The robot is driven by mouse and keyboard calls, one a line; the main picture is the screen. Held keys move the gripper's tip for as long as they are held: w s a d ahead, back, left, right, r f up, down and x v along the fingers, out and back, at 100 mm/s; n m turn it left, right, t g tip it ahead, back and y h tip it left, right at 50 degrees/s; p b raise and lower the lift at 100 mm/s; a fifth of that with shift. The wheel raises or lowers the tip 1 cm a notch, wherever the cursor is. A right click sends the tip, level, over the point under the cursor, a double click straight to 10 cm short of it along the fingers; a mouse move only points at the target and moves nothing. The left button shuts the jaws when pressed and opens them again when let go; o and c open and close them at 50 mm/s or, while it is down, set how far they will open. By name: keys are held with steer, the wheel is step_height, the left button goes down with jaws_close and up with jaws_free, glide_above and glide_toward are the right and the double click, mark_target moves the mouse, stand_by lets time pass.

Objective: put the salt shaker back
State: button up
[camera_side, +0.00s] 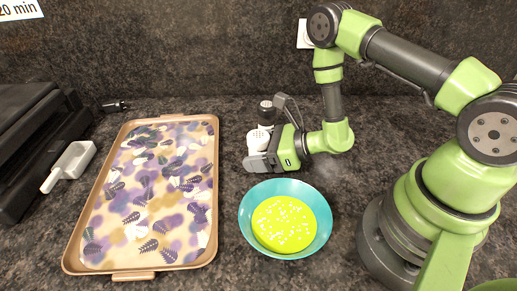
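A white shaker (258,139), which looks like the salt shaker, stands on the dark counter just left of my gripper (264,131). My gripper points left and low over the counter, with its grey fingers spread wide. One finger is in front of the white shaker and the other is behind and to its right. I cannot tell whether either finger touches it. The lower parts of both shakers are hard to make out.
A teal bowl (321,238) with yellow-green contents stands in front of my gripper. A gold-rimmed baking tray (213,205) with a patterned surface lies to the left. A white scoop-like dish (74,162) and a black appliance (35,130) are at far left. A stone wall stands behind.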

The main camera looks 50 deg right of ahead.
steer(key=shift+r, duration=0.25)
steer(key=v, duration=0.6)
steer(key=shift+s+d, duration=0.2)
steer(key=shift+s+d+r, duration=0.15)
steer(key=shift+s+r, duration=0.1)
steer(key=shift+s, duration=0.15)
steer(key=s+a+r+n+g+y, duration=0.3)
steer(key=a+r+n+g, duration=0.2)
steer(key=r+n, duration=0.3)
steer(key=s+a+r+n+g+y, duration=0.2)
steer(key=a+r+n+g+y, duration=0.25)
steer(key=r+n, duration=0.4)
steer(key=s+d+r+n+t+h, duration=0.5)
steer(key=s+d+r+n+h, duration=0.2)
steer(key=h, duration=0.5)
step_height(320, 180, up, 2)
steer(key=shift+s+n, duration=0.25)
steer(key=shift+n, duration=1)
